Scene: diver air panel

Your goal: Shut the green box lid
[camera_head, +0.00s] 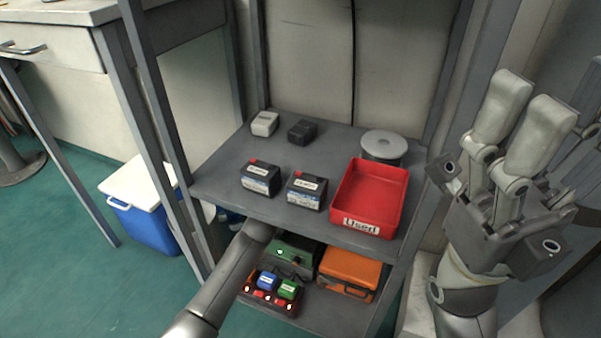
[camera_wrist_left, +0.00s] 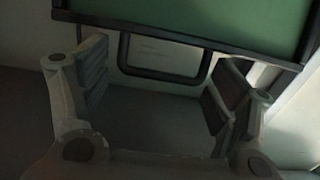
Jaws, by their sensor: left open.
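The green box (camera_head: 297,250) sits on the lower shelf, partly hidden by the upper shelf and my left arm. How far its lid stands open cannot be told in the head view. In the left wrist view a green panel with a dark rim (camera_wrist_left: 200,14) fills the top, with a dark handle loop (camera_wrist_left: 163,75) below it. My left gripper (camera_wrist_left: 150,90) is open, its fingers on either side of the handle in that picture; no contact shows. In the head view it is hidden. My right gripper (camera_head: 535,98) points upward, right of the shelves; its finger opening is unclear.
An orange case (camera_head: 349,270) stands right of the green box. A red holder with blue and green blocks (camera_head: 270,298) is in front. The upper shelf (camera_head: 225,185) overhangs them, carrying a red bin (camera_head: 369,192) and two batteries (camera_head: 261,177). A blue cooler (camera_head: 145,225) stands left.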

